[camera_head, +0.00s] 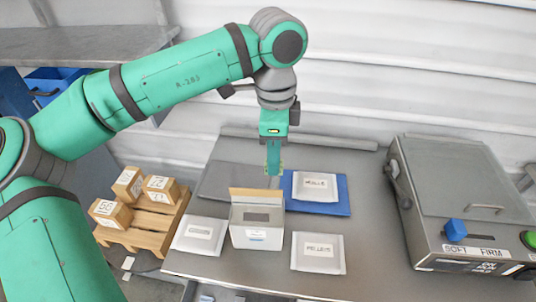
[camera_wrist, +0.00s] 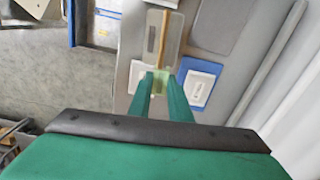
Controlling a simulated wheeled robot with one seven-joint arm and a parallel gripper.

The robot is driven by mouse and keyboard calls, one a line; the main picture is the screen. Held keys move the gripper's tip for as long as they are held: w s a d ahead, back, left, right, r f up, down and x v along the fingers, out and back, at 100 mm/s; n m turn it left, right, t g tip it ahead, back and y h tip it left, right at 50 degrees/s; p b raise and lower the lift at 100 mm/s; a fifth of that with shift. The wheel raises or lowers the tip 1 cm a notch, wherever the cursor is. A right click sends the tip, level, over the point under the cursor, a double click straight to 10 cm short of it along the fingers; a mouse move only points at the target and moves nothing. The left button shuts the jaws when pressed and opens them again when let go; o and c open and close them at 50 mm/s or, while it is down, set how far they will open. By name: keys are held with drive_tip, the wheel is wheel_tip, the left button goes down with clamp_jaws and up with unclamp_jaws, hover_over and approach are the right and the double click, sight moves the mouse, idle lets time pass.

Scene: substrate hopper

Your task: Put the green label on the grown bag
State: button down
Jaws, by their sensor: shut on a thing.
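My gripper (camera_head: 274,170) points down above the table, behind the open white box. It is shut on a small pale green piece, the green label (camera_wrist: 161,82), which shows between the fingertips in the wrist view. In the head view the fingers mostly hide it. A white bag (camera_head: 316,187) with dark print lies flat on a blue mat (camera_head: 338,209), just right of my gripper. Another white bag (camera_head: 318,253) lies at the front, and a third (camera_head: 200,236) lies at the left. The print is too small to tell which is the grown bag.
The white box (camera_head: 257,235) stands between the bags with its lid flap up. A grey machine (camera_head: 465,200) with blue and green knobs takes up the right side. Several cartons sit on a wooden pallet (camera_head: 150,225) at the left. A grey panel (camera_head: 225,182) lies behind the box.

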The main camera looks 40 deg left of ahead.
sight(272, 192)
drive_tip(key=shift+f, duration=4.2)
drive_tip(key=c, duration=1.6)
unclamp_jaws()
drive_tip(key=shift+o, duration=0.2)
drive_tip(key=shift+s, duration=0.1)
drive_tip(key=o, duration=0.6)
drive_tip(key=shift+c, duration=0.2)
drive_tip(key=shift+w, duration=0.2)
drive_tip(key=shift+s, duration=0.2)
